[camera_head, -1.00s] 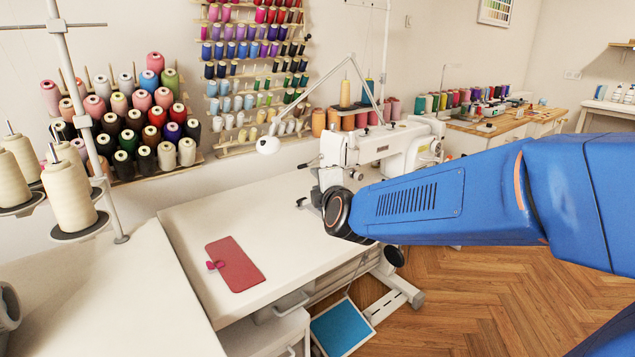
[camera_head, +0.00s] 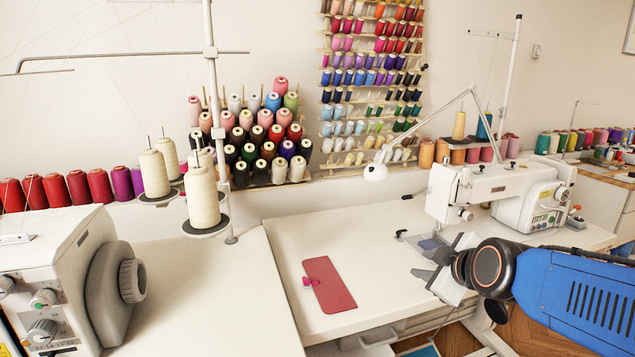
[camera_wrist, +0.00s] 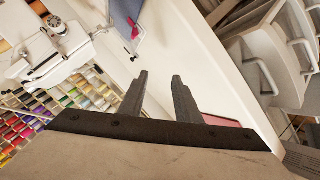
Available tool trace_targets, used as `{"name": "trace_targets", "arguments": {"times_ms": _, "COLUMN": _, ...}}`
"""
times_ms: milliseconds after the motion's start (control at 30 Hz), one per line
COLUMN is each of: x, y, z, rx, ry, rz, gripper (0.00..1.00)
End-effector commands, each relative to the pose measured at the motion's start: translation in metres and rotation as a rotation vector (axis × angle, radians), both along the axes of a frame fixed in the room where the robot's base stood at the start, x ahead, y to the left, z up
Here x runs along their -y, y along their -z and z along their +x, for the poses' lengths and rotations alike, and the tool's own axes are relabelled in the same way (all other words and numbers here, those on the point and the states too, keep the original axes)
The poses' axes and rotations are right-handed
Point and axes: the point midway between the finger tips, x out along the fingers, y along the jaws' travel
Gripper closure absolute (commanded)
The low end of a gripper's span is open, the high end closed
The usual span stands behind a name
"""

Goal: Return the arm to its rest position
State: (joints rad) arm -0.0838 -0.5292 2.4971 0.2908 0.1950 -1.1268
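My gripper (camera_head: 424,279) shows at the right of the head view, at the end of my blue arm. It is above the front part of the white sewing table (camera_head: 285,250), left of my wrist. In the wrist view, the two dark fingers of my gripper (camera_wrist: 159,76) stand apart, with only white surface seen between them. I see nothing held.
The white sewing machine (camera_head: 488,192) stands behind my gripper. A red flat piece (camera_head: 333,287) with a pink clip lies on the table to the left. A blue-grey cloth (camera_wrist: 128,14) shows in the wrist view. A lamp (camera_head: 375,172) stands behind.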

Motion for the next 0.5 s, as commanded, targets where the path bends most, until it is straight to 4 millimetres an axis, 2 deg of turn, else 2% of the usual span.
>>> {"name": "trace_targets", "arguments": {"times_ms": 267, "x": 0.010, "y": 0.028, "z": -0.070, "rx": -0.240, "ry": 0.193, "rz": 0.225, "gripper": 0.70}}
{"name": "trace_targets", "arguments": {"times_ms": 500, "x": 0.027, "y": 0.051, "z": -0.135, "rx": -0.436, "ry": 0.445, "rz": 0.375, "gripper": 0.70}}
